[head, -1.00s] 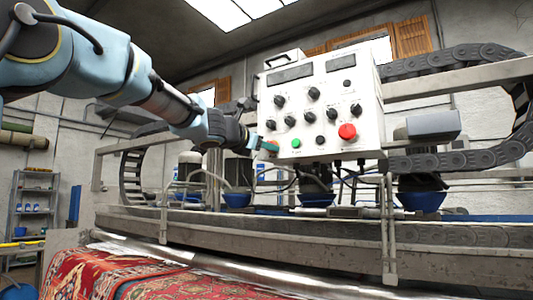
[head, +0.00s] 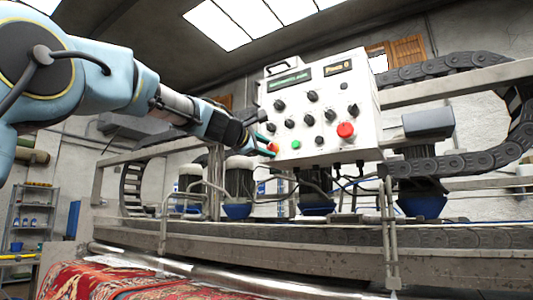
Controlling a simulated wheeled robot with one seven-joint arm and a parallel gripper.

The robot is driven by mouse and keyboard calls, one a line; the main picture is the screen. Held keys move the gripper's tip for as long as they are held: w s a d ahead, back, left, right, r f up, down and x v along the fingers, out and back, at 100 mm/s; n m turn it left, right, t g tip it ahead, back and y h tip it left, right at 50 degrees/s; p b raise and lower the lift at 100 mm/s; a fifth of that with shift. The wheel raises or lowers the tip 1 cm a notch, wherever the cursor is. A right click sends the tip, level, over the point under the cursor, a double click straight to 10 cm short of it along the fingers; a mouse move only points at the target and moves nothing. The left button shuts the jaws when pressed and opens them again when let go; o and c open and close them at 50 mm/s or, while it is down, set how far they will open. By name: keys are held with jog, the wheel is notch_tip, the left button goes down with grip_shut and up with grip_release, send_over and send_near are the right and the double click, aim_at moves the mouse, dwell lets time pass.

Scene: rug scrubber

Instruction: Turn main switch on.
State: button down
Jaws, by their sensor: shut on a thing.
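The white control box (head: 312,100) stands above the machine in the head view, with black knobs, a green button (head: 295,144) and a large red button (head: 345,130) on its front. My gripper (head: 266,145) reaches in from the left to the box's lower left edge. Its teal fingertips are shut on a small red-orange part there, which looks like the main switch (head: 272,147). The fingers hide much of it, and its exact position cannot be read. The left display (head: 290,81) glows green and the right display (head: 339,68) shows orange text.
The rug scrubber's long rail (head: 300,235) runs below the box, with motors over blue brush heads (head: 422,206). Cables hang under the box. A cable chain (head: 450,165) curves at the right. A patterned red rug (head: 100,280) lies in front, and a shelf (head: 35,215) stands far left.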

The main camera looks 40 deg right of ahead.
jog(key=shift+m+b, duration=0.3)
jog(key=shift+m, duration=0.6)
jog(key=shift+c, duration=2.4)
grip_release()
jog(key=b+v, duration=0.5)
jog(key=v, duration=0.5)
jog(key=shift+a, duration=0.35)
jog(key=shift+s, duration=0.1)
